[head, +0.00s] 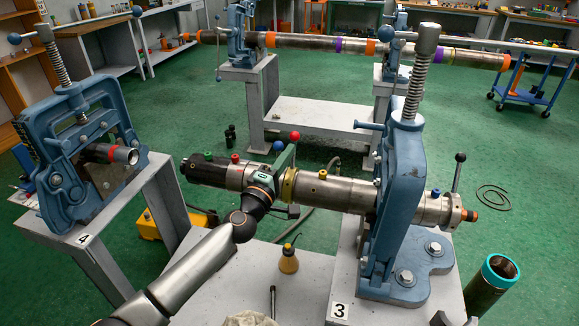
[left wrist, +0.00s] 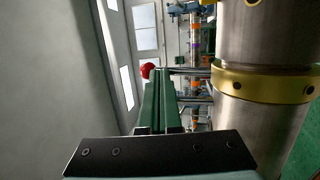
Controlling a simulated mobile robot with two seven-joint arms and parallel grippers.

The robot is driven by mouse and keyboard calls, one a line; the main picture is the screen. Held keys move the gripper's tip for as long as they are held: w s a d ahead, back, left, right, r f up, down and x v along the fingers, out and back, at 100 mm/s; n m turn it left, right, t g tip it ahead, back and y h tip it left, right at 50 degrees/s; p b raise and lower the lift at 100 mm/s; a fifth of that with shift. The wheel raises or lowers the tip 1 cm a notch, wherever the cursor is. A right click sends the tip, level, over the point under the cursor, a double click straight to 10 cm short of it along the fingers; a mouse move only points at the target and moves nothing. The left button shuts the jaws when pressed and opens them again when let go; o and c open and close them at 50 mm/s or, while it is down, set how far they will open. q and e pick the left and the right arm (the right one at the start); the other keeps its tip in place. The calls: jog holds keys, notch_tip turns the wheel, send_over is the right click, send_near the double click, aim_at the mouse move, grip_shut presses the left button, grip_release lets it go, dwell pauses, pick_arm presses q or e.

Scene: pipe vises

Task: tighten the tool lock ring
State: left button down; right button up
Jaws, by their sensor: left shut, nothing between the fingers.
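The tool (head: 222,172) is a dark and steel cylinder with green and red knobs, lying level at the left of vise 3. A brass-yellow lock ring (head: 288,185) encircles the joint between the tool and the steel pipe (head: 335,192). In the left wrist view the ring (left wrist: 265,84) shows small holes, close at the right. My left gripper (head: 289,152) is just left of the ring, its green fingers pointing up past the tool. In the left wrist view the fingers (left wrist: 158,80) are together and empty, apart from the ring. My right gripper is not in view.
Blue vise 3 (head: 402,190) clamps the pipe at the right. Blue vise 4 (head: 80,150) holds a short pipe on the left stand. A red ball knob (head: 294,136) is near my fingertips.

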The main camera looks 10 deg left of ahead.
pick_arm(q)
jog(key=shift+w, duration=0.7)
jog(key=shift+r, duration=0.1)
